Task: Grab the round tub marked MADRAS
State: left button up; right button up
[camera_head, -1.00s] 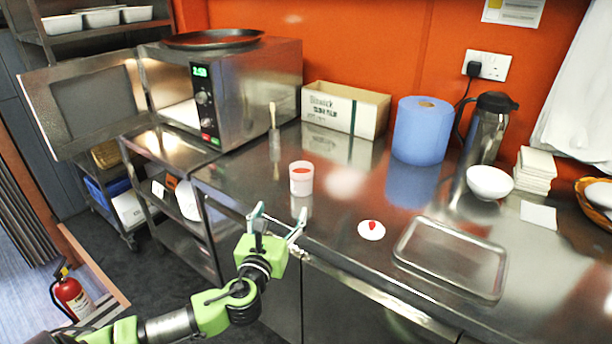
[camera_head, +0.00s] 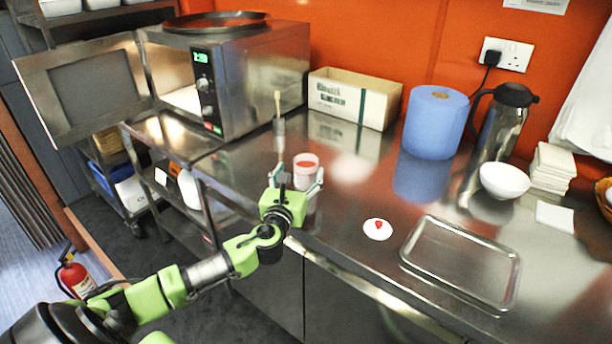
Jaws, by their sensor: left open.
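A small round white tub (camera_head: 305,165) with a red top stands upright on the steel counter, left of the middle; its marking is too small to read. My left gripper (camera_head: 298,181) is open at the near side of the tub, with one finger to its left and one to its right. The gripper hides the lower part of the tub. I cannot tell whether the fingers touch it. My right gripper is not in view.
A brush (camera_head: 279,125) stands close behind the tub. A microwave (camera_head: 235,80) with its door open, a cardboard box (camera_head: 350,100) and a blue roll (camera_head: 435,122) stand behind. A white disc (camera_head: 370,232) and metal tray (camera_head: 412,262) lie to the right.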

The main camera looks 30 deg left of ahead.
aim_at(309, 157)
pick_arm(q)
jog(key=x, duration=0.5)
jog(key=shift+w+d, duration=0.1)
jog(key=shift+d, duration=0.2)
jog(key=c, duration=1.4)
